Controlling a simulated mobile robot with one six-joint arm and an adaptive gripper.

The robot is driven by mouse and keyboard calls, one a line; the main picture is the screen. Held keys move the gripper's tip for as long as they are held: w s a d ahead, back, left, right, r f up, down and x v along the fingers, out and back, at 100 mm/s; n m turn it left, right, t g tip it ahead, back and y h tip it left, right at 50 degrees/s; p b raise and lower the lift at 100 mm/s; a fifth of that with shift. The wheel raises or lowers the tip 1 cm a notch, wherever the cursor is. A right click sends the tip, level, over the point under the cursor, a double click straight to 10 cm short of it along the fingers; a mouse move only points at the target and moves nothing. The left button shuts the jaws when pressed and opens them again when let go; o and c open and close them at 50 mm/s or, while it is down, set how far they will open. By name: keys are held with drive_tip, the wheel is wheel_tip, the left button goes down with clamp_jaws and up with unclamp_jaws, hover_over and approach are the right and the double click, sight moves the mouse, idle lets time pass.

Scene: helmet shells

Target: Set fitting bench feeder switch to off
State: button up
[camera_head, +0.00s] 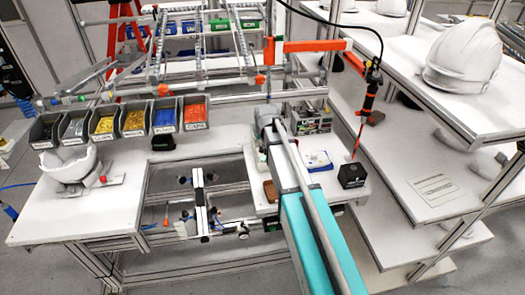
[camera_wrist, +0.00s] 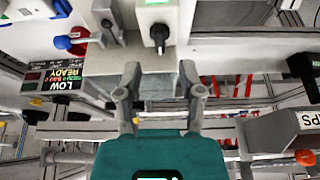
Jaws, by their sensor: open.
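A black rotary switch knob (camera_wrist: 159,36) sits on a white box face at the upper middle of the wrist view, with a green patch above it. I cannot read its label or setting, and I cannot make it out in the head view. My gripper (camera_wrist: 160,76) is open and empty, with its two grey fingers apart below the knob in the picture. The knob lies above the gap between the fingertips, and no contact shows. In the head view my gripper (camera_head: 266,122) is over the back of the bench (camera_head: 110,217), partly hidden by my arm.
A box with lit readouts (camera_wrist: 55,82) stands left of the fingers. Part bins (camera_head: 135,120) line the bench back. A black cube (camera_head: 352,175) and a blue-and-white item (camera_head: 318,161) lie right of my arm. An orange arm (camera_head: 310,46) hangs above. Shelves with helmet shells (camera_head: 464,58) stand right.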

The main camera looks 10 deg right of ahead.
sight(262, 148)
drive_tip(key=shift+b+x, duration=1.7)
drive_tip(key=shift+x, duration=0.45)
clamp_jaws()
drive_tip(key=shift+d, duration=0.1)
